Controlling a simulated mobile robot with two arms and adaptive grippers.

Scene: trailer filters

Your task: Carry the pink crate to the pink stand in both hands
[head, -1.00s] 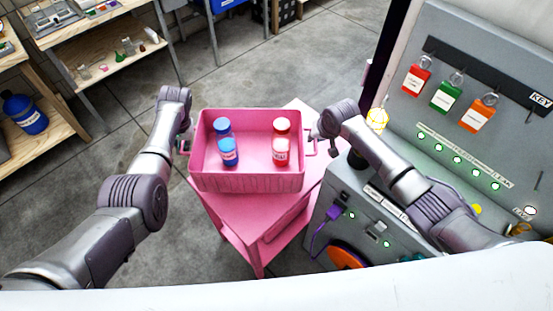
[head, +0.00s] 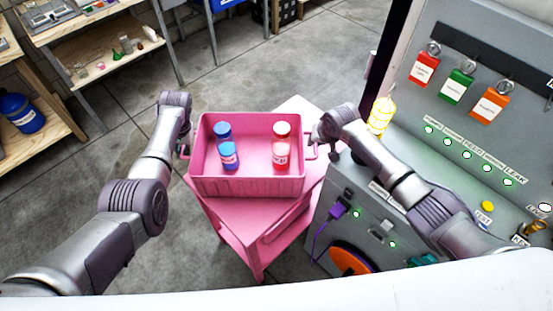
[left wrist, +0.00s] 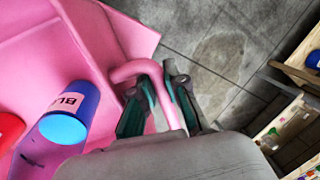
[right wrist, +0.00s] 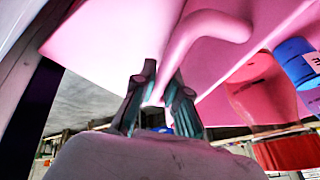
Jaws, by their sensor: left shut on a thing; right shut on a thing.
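The pink crate (head: 247,187) is in the middle of the head view, over or on the pink stand (head: 262,218); I cannot tell whether they touch. A blue bottle (head: 229,155) and a red bottle (head: 281,152) stand upright inside the crate. My left gripper (head: 184,148) is shut on the crate's left handle, which shows in the left wrist view (left wrist: 140,67). My right gripper (head: 317,145) is shut on the right handle, which shows in the right wrist view (right wrist: 215,24).
A grey console (head: 360,210) with lit buttons and hanging tags stands close on the right, beside my right arm. A yellow lamp (head: 380,115) stands on it. Wooden shelves (head: 100,60) are at the back left. Grey floor (head: 240,60) lies open behind the stand.

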